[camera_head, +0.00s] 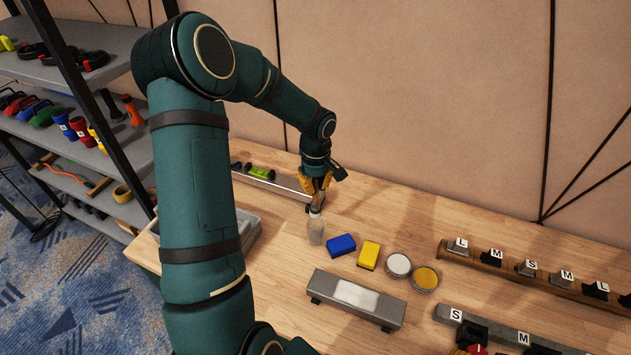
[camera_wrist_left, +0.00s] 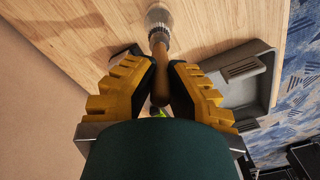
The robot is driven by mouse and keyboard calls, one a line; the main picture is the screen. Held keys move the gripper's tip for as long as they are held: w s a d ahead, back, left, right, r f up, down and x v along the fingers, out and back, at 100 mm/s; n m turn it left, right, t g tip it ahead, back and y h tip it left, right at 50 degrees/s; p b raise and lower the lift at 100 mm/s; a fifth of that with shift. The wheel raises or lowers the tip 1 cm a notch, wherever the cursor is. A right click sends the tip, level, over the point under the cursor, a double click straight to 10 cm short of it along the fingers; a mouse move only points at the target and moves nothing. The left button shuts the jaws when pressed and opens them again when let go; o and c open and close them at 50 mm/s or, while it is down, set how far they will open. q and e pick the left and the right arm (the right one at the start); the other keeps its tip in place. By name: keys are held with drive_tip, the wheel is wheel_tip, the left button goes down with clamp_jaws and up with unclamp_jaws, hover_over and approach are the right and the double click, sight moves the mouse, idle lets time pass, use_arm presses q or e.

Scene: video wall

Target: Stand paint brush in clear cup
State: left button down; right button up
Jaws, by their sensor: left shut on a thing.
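My left gripper (camera_head: 316,197), with yellow fingers, is shut on the paint brush and points down over the workbench. The brush's brown handle (camera_wrist_left: 160,68) runs between the fingers in the left wrist view, with its pale metal end (camera_wrist_left: 158,36) away from me. The clear cup (camera_head: 316,232) stands upright on the bench directly below the gripper. The brush's lower end is at the cup's mouth. How deep it sits inside I cannot tell. The cup also shows at the top of the left wrist view (camera_wrist_left: 158,14). My right gripper is not in view.
A blue block (camera_head: 341,245), a yellow block (camera_head: 369,255) and two round tins (camera_head: 398,265) stand right of the cup. A grey bar (camera_head: 357,298) lies in front. Behind is a long tray with a green level (camera_head: 261,173). Labelled racks (camera_head: 525,268) are at right.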

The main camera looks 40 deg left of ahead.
sight(316, 202)
use_arm(q)
drive_tip(key=shift+f+b, duration=0.7)
drive_tip(key=shift+f, duration=0.65)
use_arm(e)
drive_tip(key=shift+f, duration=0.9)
use_arm(q)
drive_tip(key=shift+f+b, duration=3)
drive_tip(key=shift+f, duration=0.2)
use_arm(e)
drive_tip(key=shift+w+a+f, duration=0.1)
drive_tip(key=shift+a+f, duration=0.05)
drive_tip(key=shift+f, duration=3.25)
use_arm(q)
drive_tip(key=c, duration=1)
unclamp_jaws()
drive_tip(key=shift+c, duration=0.2)
drive_tip(key=shift+r, duration=0.15)
wheel_tip(316, 202, up, 12)
drive_tip(key=shift+w+f, duration=0.1)
